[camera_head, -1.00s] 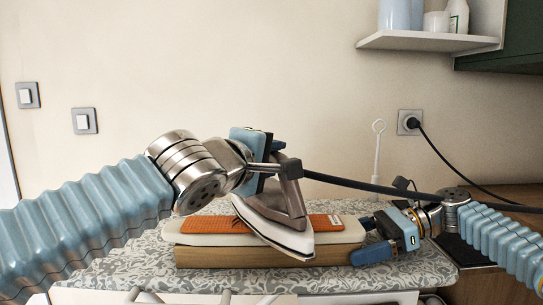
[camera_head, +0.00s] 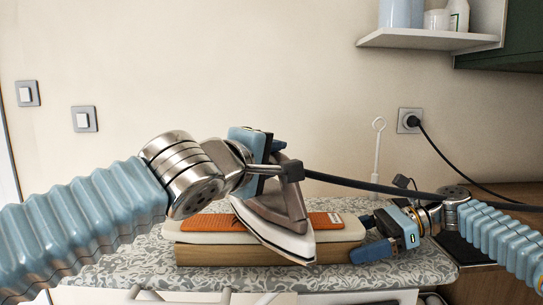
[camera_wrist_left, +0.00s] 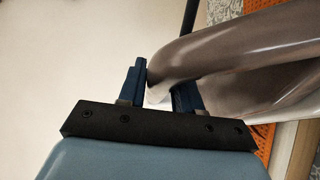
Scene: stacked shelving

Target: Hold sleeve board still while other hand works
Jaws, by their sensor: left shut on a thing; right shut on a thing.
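The sleeve board (camera_head: 205,255) has a wooden base and a pale padded top. It lies across the patterned ironing surface. An orange textured cloth (camera_head: 213,223) lies flat on it. My left gripper (camera_head: 281,158) is shut on the handle of a grey-brown iron (camera_head: 285,232); in the left wrist view the fingers (camera_wrist_left: 162,92) are around the handle (camera_wrist_left: 205,58). The iron is tilted, tip toward me, over the cloth; it hides the cloth's middle, and I cannot tell whether its sole touches. My right gripper (camera_head: 368,236) is shut on the board's right end.
The ironing surface (camera_head: 130,262) has free room left of the board. A dark cord (camera_head: 340,181) runs right from the iron, behind the right arm. A thin white upright rod (camera_head: 378,150) stands behind. A wall socket (camera_head: 409,120) holds a plug. A shelf (camera_head: 425,40) hangs upper right.

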